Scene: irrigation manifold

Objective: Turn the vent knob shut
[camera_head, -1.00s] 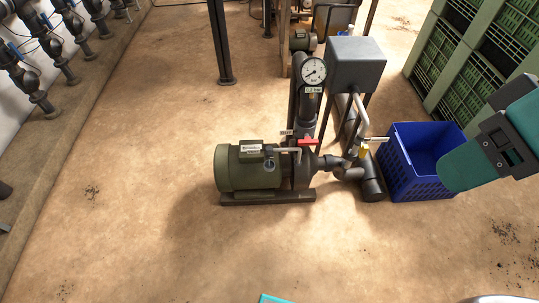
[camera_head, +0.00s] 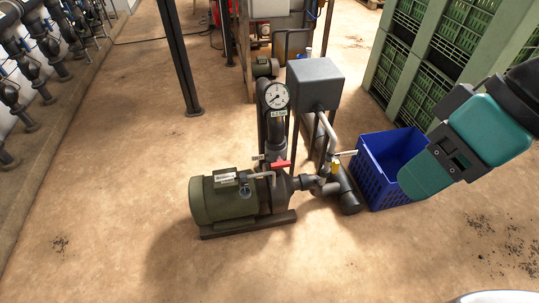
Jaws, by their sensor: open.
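A dark green pump (camera_head: 222,197) stands on the floor near the middle of the head view. A small red handle (camera_head: 281,165) sits on top at its right end, with a small label (camera_head: 258,157) beside it. A pale lever with a yellow part (camera_head: 335,168) is on the pipe to the right. I cannot tell which of these, if any, is the vent knob. A teal link of my arm (camera_head: 490,130) hangs at the right, apart from the pump. My gripper is not in view.
A pressure gauge (camera_head: 276,96) on a dark pipe and a grey box (camera_head: 315,82) rise behind the pump. A blue crate (camera_head: 371,180) stands right of it, before green crate stacks (camera_head: 395,75). A dark post (camera_head: 178,60) stands behind. Floor in front is clear.

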